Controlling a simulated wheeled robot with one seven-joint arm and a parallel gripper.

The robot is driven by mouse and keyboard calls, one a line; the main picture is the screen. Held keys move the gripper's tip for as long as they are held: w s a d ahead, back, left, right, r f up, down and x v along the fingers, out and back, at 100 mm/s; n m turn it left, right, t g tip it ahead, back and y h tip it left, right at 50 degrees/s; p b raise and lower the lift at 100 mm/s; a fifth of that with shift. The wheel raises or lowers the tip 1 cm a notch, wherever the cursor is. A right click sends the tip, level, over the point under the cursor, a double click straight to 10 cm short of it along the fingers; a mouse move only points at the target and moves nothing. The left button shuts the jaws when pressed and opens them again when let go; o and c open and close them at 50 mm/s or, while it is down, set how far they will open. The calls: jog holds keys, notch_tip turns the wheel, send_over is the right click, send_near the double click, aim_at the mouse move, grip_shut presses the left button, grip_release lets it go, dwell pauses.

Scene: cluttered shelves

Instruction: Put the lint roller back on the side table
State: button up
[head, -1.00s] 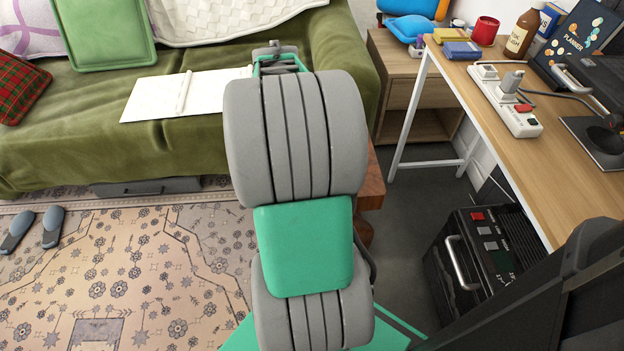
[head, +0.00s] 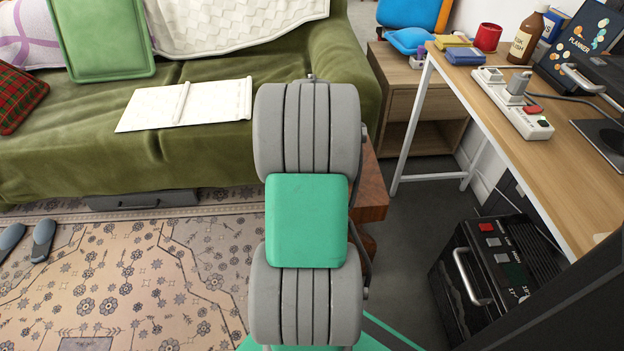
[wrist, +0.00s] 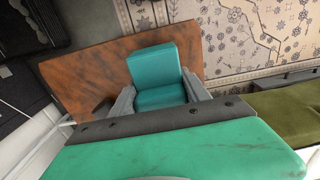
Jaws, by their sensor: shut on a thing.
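In the wrist view my gripper (wrist: 160,88) has its grey fingers on both sides of a teal, blocky thing, apparently the lint roller (wrist: 155,64). No handle can be made out. Behind it is a reddish-brown wooden top, apparently the side table (wrist: 75,75). The held thing overlaps this top in the picture; whether it touches cannot be told. In the head view my arm hides the gripper and the held thing. Only the right edge of the side table (head: 373,188) shows there, beside my arm.
A green sofa (head: 205,145) with an open white book (head: 185,104) stands behind. A desk (head: 480,100) with a power strip (head: 512,103) is at the right, a black box-shaped device (head: 490,265) below it. A lighter wooden nightstand (head: 418,95) stands at the back.

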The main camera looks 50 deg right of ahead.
jog(key=o, duration=1.5)
jog(key=shift+f, duration=0.1)
notch_tip(320, 180, up, 12)
jog(key=p, duration=0.4)
jog(key=shift+r, duration=0.2)
jog(key=w+a+r+n, duration=0.1)
jog(key=w+a+n, duration=0.15)
jog(key=a, duration=0.55)
jog(key=w+a+n, duration=0.2)
jog(key=w+a, duration=0.2)
jog(key=a, duration=0.4)
jog(key=s+a+n, duration=0.1)
jog(key=a, duration=0.5)
jog(key=s+a+f+n+t, duration=0.1)
jog(key=s+a+n, duration=0.1)
jog(key=a, duration=0.5)
jog(key=s+a+f+n+t, duration=0.1)
jog(key=s+a+n, duration=0.1)
jog(key=a, duration=0.5)
jog(key=shift+s+a+f, duration=0.1)
jog(key=shift+a, duration=0.05)
